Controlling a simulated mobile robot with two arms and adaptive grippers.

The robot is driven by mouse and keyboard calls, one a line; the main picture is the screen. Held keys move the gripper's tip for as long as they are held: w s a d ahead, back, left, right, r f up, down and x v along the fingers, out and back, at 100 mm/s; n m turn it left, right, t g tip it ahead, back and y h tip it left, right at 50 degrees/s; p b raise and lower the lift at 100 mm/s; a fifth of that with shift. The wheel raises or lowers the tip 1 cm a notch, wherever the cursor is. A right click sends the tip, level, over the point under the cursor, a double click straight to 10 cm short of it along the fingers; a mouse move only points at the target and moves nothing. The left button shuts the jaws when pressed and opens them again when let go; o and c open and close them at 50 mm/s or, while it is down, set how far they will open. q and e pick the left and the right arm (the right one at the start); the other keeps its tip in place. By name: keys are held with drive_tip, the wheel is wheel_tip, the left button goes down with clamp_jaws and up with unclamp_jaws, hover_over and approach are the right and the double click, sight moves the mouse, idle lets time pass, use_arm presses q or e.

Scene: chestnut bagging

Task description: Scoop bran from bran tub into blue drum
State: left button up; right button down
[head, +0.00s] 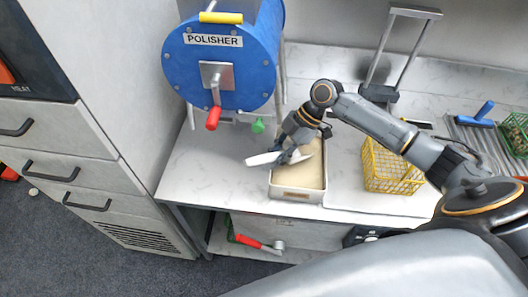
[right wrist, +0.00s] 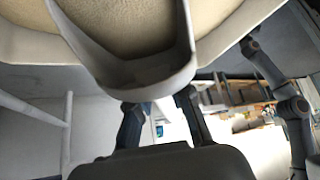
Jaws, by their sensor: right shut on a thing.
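The blue drum (head: 222,68), labelled POLISHER, stands at the back left of the worktop, with its round face, yellow bar and red-knobbed crank toward me. The bran tub (head: 297,195) is a pale rectangular tub of tan bran in front of it, to the right. My right gripper (head: 290,152) is over the tub's back left part, shut on a white scoop (head: 264,159). The scoop (right wrist: 140,75) fills the middle of the right wrist view, with tan bran showing around it. I cannot tell clearly how much bran the scoop holds. My left gripper is not in view.
A yellow wire basket (head: 392,170) stands right of the tub. A blue-handled tool (head: 480,114) and a green basket (head: 517,132) are at the far right. A grey cabinet (head: 95,130) stands at left. The worktop (head: 215,160) left of the tub is clear.

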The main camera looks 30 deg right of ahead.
drive_tip(key=r+h+p, duration=0.1)
drive_tip(key=p, duration=0.1)
drive_tip(key=d+r+h+p, duration=0.1)
drive_tip(key=p, duration=0.1)
drive_tip(key=s+r+p, duration=0.1)
drive_tip(key=p, duration=0.2)
drive_tip(key=shift+s+d+r+h, duration=0.1)
drive_tip(key=shift+d+r+h, duration=0.05)
drive_tip(key=shift+r+h, duration=0.25)
drive_tip(key=shift+r, duration=0.15)
idle(0.3)
